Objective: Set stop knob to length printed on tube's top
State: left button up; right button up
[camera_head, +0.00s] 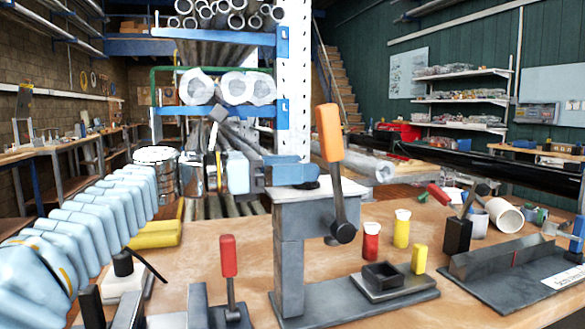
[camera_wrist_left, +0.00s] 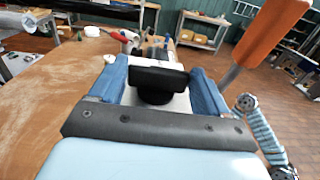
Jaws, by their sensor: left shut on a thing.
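My left gripper (camera_head: 288,174) reaches in from the left, level with the top of a grey press-like stand (camera_head: 290,245). In the left wrist view its blue jaws (camera_wrist_left: 158,82) are on both sides of a black knob (camera_wrist_left: 155,97), and it is shut on that knob. The knob is mostly hidden by the jaws in the head view. The stand has an orange-handled lever (camera_head: 329,133) at its right side and a black square holder (camera_head: 382,275) on its base. I cannot tell which object is the tube, and no printed length is readable. My right gripper is not in view.
A red-handled clamp (camera_head: 229,258) stands in front left. A red bottle (camera_head: 371,243), a yellow bottle (camera_head: 402,230) and a yellow block (camera_head: 419,259) stand near the holder. A dark channel fixture (camera_head: 515,275) with a label lies right. Bare wood lies between.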

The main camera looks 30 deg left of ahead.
pick_arm(q)
jog(key=m+g+h, duration=0.2)
jog(key=g, duration=0.1)
jog(key=m+g+h, duration=0.2)
jog(key=shift+w+a, duration=0.3)
jog(key=shift+w, duration=0.1)
jog(key=o, duration=1)
jog(key=shift+a, duration=0.1)
jog(key=v, duration=1.3)
jog(key=shift+s+a, duration=0.15)
jog(key=shift+a, duration=0.15)
